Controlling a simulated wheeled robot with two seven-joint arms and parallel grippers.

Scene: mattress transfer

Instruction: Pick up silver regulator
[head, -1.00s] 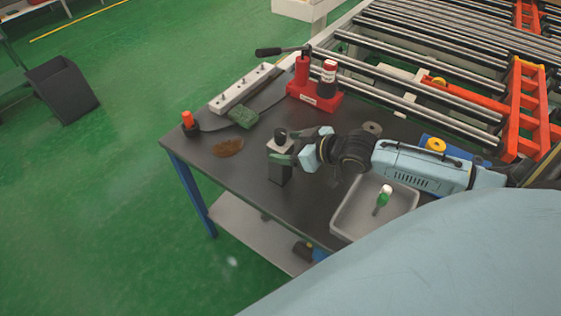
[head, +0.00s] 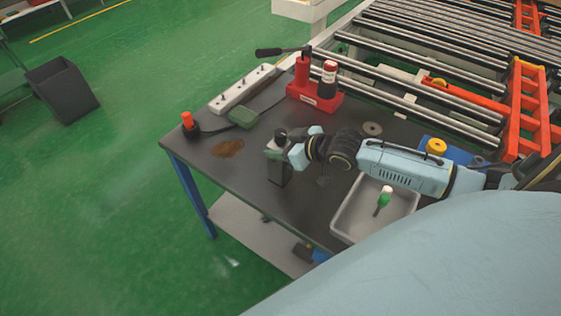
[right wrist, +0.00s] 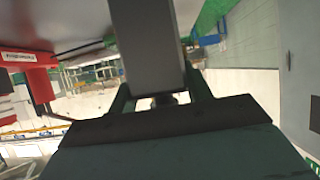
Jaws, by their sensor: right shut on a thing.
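The silver regulator (head: 279,174) looks like an upright dark grey block with a black knob on top, near the middle of the dark table. My right gripper (head: 281,148) is shut on its upper part, coming from the right. In the right wrist view the regulator (right wrist: 147,45) shows as a grey block between the fingers of the gripper (right wrist: 160,90). I cannot tell whether its base touches the table. My left gripper is out of view.
The dark table (head: 205,165) also bears a grey tray (head: 345,222) with a green and white item, a red stand (head: 315,101), a green block (head: 243,118), a white power strip (head: 242,90) and an orange-topped item (head: 188,122). A roller conveyor (head: 430,60) stands behind.

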